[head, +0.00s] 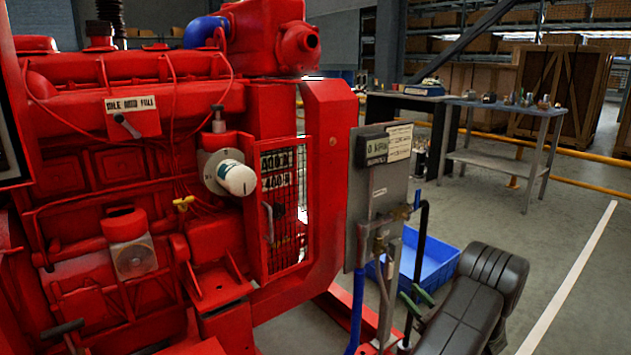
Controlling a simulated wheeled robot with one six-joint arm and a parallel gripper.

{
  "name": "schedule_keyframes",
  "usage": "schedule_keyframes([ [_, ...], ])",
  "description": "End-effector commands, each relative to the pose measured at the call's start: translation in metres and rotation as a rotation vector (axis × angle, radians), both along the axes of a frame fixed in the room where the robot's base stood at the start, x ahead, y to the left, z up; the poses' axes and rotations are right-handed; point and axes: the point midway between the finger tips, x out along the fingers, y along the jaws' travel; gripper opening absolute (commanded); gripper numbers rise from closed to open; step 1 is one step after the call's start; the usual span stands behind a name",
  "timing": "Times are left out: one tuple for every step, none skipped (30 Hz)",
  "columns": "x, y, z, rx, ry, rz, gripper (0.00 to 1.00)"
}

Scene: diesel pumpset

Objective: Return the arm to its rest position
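My gripper is not in view in the head view, so I cannot see whether it is open or holds anything. The red diesel pumpset (95,195) fills the left half and the middle of the view. A white cylindrical filter (237,179) sticks out from its side. A red-framed mesh guard (283,215) with number plates behind it stands to the right of the filter. A small lever (127,126) sits under a label plate on the upper left of the engine.
A grey panel (378,195) with pipes and valves stands right of the engine. A blue tray (428,258) lies on the floor behind it. A grey workbench (510,112) with small parts stands at the back right, before shelves and a wooden crate (562,95). The floor at right is clear.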

Motion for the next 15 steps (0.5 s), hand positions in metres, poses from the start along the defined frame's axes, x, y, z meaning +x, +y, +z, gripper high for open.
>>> schedule_keyframes([
  [0.008, 0.007, 0.002, 0.0, -0.001, 0.003, 0.4],
  [0.012, 0.011, 0.004, 0.0, -0.001, 0.003, 0.4],
  [0.018, 0.015, 0.007, -0.001, -0.001, 0.003, 0.4],
  [0.022, 0.019, 0.01, -0.001, -0.001, 0.003, 0.4],
  [0.027, 0.022, 0.012, 0.0, -0.001, 0.003, 0.4],
  [0.033, 0.027, 0.015, -0.001, -0.002, 0.002, 0.4],
  [0.037, 0.03, 0.017, -0.002, -0.001, 0.002, 0.4],
  [0.041, 0.034, 0.02, 0.0, -0.001, 0.003, 0.4],
  [0.047, 0.038, 0.023, 0.0, -0.001, 0.003, 0.4],
  [0.052, 0.042, 0.025, 0.0, -0.001, 0.003, 0.4],
  [0.056, 0.046, 0.027, 0.0, -0.001, 0.003, 0.4],
  [0.062, 0.05, 0.031, 0.0, -0.001, 0.003, 0.4],
  [0.066, 0.053, 0.033, 0.001, -0.002, 0.002, 0.4],
  [0.069, 0.056, 0.035, 0.0, -0.001, 0.002, 0.4],
  [0.068, 0.058, 0.039, 0.027, 0.021, 0.0, 0.4],
])
